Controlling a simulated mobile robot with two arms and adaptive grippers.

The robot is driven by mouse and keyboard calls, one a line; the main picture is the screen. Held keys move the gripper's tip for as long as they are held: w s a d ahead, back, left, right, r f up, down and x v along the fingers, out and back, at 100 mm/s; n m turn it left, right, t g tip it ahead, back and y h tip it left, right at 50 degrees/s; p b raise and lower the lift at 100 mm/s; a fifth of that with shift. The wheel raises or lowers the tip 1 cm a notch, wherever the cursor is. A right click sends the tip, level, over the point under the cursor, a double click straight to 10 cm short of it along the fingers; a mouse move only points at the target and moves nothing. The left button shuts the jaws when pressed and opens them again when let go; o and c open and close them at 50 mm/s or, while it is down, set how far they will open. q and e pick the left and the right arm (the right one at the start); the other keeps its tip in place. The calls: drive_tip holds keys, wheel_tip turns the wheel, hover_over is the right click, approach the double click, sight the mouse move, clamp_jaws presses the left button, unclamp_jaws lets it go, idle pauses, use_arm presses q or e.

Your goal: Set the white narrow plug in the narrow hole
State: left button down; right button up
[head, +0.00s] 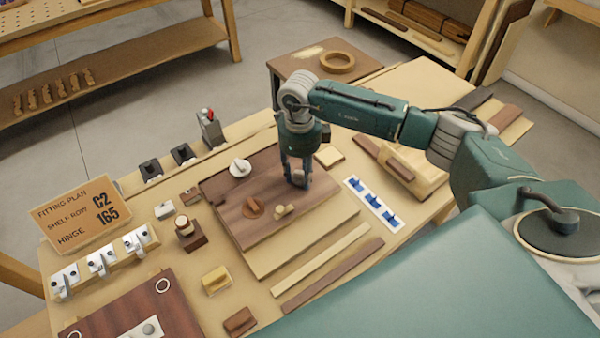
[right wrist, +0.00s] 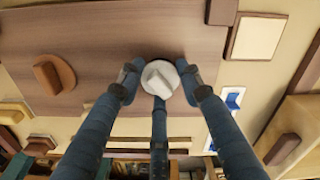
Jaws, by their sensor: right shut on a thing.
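My right gripper (head: 298,183) points down over the right part of the dark brown board (head: 235,225). In the right wrist view its fingertips (right wrist: 160,78) are shut on a white plug (right wrist: 159,81) with a round flange and a raised grip. The plug is low, at or just above the board; I cannot tell whether it touches. The narrow hole is not visible, and the held plug is hidden by the fingers in the head view. Another white round plug (head: 240,168) sits at the board's far left. My left gripper is not in view.
A brown plug (head: 253,207) and a tan plug (head: 283,210) are on the board left of the gripper. A strip with blue pieces (head: 351,183) lies at its right. A sign (head: 78,213) and hinges stand left. Loose wood strips (head: 320,259) lie in front.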

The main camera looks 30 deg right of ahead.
drive_tip(key=shift+f, duration=0.15)
drive_tip(key=o, duration=1.3)
drive_tip(key=shift+r+p, duration=2.1)
drive_tip(key=shift+r, duration=1.7)
drive_tip(key=shift+f, duration=0.1)
